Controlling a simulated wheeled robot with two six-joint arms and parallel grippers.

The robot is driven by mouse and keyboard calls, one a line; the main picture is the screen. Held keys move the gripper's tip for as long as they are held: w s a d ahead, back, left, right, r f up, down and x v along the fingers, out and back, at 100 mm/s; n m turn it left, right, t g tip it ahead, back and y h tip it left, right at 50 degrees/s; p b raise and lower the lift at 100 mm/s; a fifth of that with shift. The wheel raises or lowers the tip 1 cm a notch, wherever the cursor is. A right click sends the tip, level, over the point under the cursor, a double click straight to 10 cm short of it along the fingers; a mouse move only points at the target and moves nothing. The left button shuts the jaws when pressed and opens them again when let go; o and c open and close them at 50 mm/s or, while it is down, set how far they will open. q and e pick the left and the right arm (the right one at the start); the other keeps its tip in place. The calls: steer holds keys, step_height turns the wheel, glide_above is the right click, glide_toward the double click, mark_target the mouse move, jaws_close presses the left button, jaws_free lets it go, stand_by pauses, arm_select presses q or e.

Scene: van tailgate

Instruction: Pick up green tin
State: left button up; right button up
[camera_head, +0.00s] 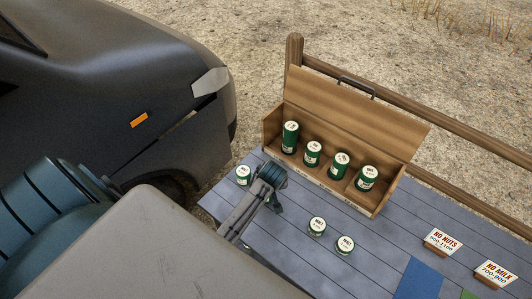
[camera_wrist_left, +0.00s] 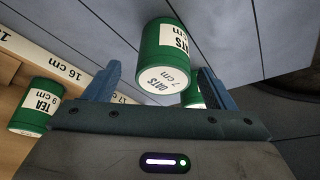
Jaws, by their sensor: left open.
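In the head view, a green tin (camera_head: 243,175) with a white label and top stands at the left end of the blue-grey plank table. Two more green tins, a left one (camera_head: 317,227) and a right one (camera_head: 345,246), stand on the table's front part. My left gripper (camera_head: 273,178) is over the table, between the box and the left tin. In the left wrist view it is open, with a green tin (camera_wrist_left: 166,50) marked OATS 7 cm ahead between its fingers, not visibly gripped. Another green tin (camera_wrist_left: 193,97) is mostly hidden behind the right finger. My right gripper is not in view.
An open wooden box (camera_head: 376,208) at the table's back holds several green tins; one (camera_wrist_left: 38,104) reads TEA 9 cm. A rail runs behind. Signs reading NO NUTS (camera_head: 444,240) and NO MILK (camera_head: 495,273) and a blue mat (camera_head: 418,279) lie right. A dark vehicle (camera_head: 130,80) stands left.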

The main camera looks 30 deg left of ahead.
arm_select(q)
steer(key=shift+p+x, duration=0.4)
steer(key=shift+x, duration=1.3)
steer(key=shift+s+a, duration=0.15)
steer(key=shift+c, duration=0.4)
steer(key=c, duration=1)
steer(key=shift+c, duration=0.2)
